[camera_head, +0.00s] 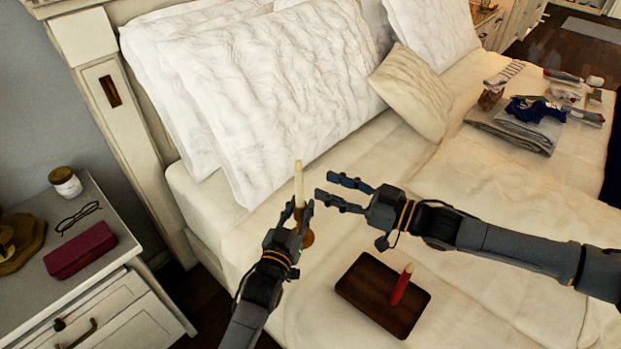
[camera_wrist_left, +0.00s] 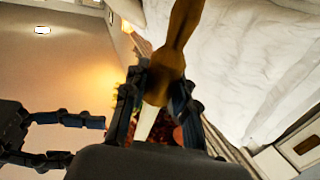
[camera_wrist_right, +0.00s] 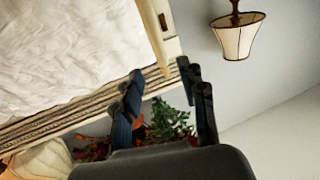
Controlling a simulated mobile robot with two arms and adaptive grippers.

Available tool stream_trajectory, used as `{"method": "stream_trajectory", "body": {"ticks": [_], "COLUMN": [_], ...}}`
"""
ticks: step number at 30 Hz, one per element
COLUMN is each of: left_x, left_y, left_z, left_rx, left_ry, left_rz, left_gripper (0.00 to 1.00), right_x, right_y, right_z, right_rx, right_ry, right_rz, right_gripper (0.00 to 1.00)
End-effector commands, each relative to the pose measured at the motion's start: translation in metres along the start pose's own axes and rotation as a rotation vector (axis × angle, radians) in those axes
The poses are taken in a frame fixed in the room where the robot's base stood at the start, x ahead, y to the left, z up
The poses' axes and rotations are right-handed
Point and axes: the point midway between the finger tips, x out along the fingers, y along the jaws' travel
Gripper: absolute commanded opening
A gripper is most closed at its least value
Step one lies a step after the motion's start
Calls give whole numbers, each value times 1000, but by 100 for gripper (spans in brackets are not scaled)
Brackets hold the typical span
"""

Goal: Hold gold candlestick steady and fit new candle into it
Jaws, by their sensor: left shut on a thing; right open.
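My left gripper (camera_head: 299,212) is shut on the gold candlestick (camera_head: 307,239), holding it at the bed's near edge. The candlestick also shows between the fingers in the left wrist view (camera_wrist_left: 180,40). A cream candle (camera_head: 299,184) rises upright from its top; fingers hide part of the joint, so I cannot tell how deep it sits. In the left wrist view the candle (camera_wrist_left: 148,122) runs in line with the candlestick. My right gripper (camera_head: 334,192) is open and empty, just right of the candle, fingers pointing toward it and apart from it.
A dark wooden tray (camera_head: 365,302) lies on the bed below my right arm, with a red candle (camera_head: 402,284) on it. Pillows (camera_head: 270,90) line the headboard. Folded clothes (camera_head: 520,130) lie far right. A nightstand (camera_head: 35,215) at left holds glasses, a jar and a red case.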

Motion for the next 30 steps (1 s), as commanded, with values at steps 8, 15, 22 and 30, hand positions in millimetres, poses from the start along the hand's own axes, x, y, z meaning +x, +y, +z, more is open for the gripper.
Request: {"method": "stream_trajectory", "body": {"ticks": [8,15,22,30], "left_x": [0,0,0,0], "left_y": [0,0,0,0], "left_z": [0,0,0,0], "left_rx": [0,0,0,0], "left_ry": [0,1,1,0], "left_rz": [0,0,0,0], "left_gripper": [0,0,37,54], "right_x": [-32,-34,-33,-33], "right_y": [0,0,0,0], "right_z": [0,0,0,0], "right_rx": [0,0,0,0], "right_ry": [-1,0,0,0], "right_rz": [0,-1,-1,-1], "right_gripper": [41,41,41,41]}}
